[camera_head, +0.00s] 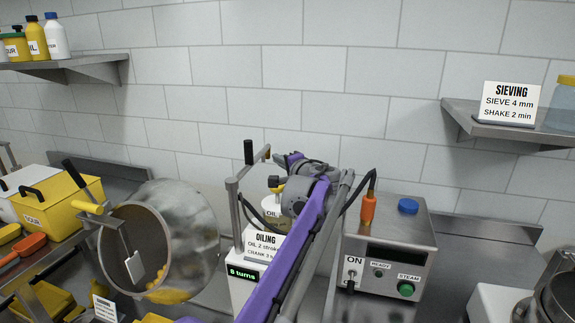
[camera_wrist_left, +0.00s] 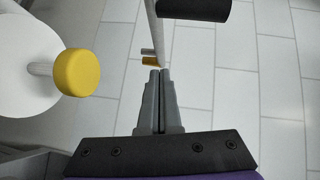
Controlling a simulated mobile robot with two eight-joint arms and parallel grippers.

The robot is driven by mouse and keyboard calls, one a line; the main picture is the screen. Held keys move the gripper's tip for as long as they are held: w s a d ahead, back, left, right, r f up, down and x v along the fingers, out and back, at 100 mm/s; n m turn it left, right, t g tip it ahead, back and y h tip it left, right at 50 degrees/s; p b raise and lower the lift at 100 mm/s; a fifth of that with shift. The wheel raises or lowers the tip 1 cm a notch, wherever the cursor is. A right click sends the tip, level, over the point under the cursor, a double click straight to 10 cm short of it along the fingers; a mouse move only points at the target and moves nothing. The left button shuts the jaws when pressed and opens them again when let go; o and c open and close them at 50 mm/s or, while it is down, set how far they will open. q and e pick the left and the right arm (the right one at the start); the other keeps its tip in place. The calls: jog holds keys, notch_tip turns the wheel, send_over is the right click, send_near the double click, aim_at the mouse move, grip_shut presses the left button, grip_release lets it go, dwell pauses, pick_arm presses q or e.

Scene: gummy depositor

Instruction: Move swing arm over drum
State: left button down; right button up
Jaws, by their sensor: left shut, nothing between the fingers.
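The swing arm (camera_head: 249,168) is a thin metal rod on an upright post, with a black grip (camera_head: 248,152) and a small brass tip at its free end. It points away toward the wall, to the right of the drum (camera_head: 188,232), not over the drum's mouth. My left gripper (camera_head: 285,163) is beside the rod's free end, its fingers mostly hidden in the head view. In the left wrist view its shut, empty fingers (camera_wrist_left: 160,76) are close to the rod (camera_wrist_left: 157,35) and brass tip (camera_wrist_left: 150,61); I cannot tell if they touch. My right gripper is not in view.
An oil container (camera_head: 276,212) with a yellow knob (camera_wrist_left: 77,72) stands close beside the gripper. A steam box (camera_head: 393,250) with a cable is to the right. Yellow bins (camera_head: 60,205) are at the left. The tiled wall is close behind.

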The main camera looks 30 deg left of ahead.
aim_at(260, 157)
pick_arm(q)
jog(key=a, duration=0.1)
jog(key=s+a, duration=0.1)
jog(key=a, duration=0.1)
jog(key=shift+s+a+f, duration=0.15)
jog(key=shift+a+f, duration=0.25)
